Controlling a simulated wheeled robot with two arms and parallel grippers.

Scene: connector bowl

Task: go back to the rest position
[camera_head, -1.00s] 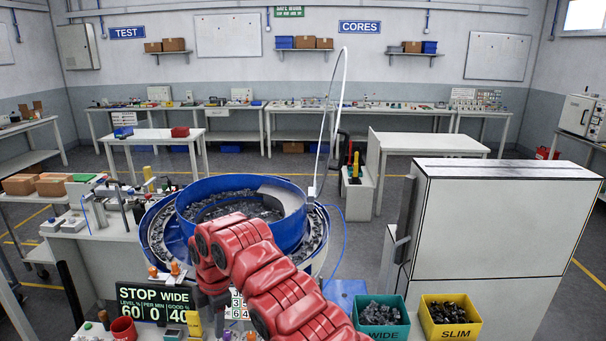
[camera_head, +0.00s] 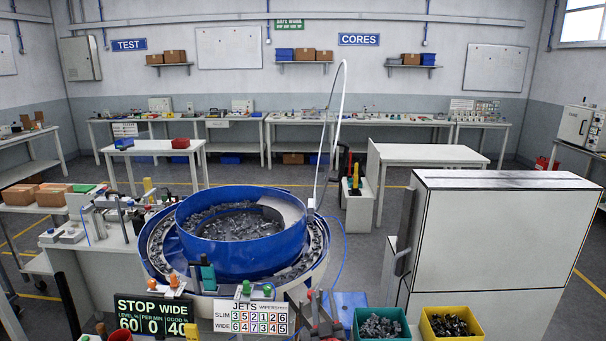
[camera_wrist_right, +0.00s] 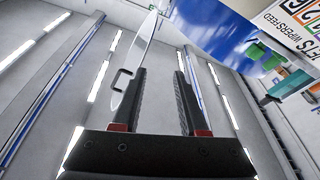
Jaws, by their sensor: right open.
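My right gripper (camera_head: 324,310) is small and low in the middle of the head view, between the jets panel (camera_head: 251,318) and the green bin (camera_head: 361,334). Its dark fingers point upward. In the right wrist view the two fingers (camera_wrist_right: 160,78) stand apart with nothing between them, so it is open and empty. Behind them are the ceiling and its lights. My left gripper is in neither view. The blue feeder bowl (camera_head: 183,243) holds grey parts and stands clear of the gripper.
The green bin and a yellow bin (camera_head: 427,335) hold dark parts at the front right. A large white cabinet (camera_head: 500,235) stands behind them. The stop display (camera_head: 153,314) is at the front left. A white pole (camera_head: 337,130) rises beside the bowl.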

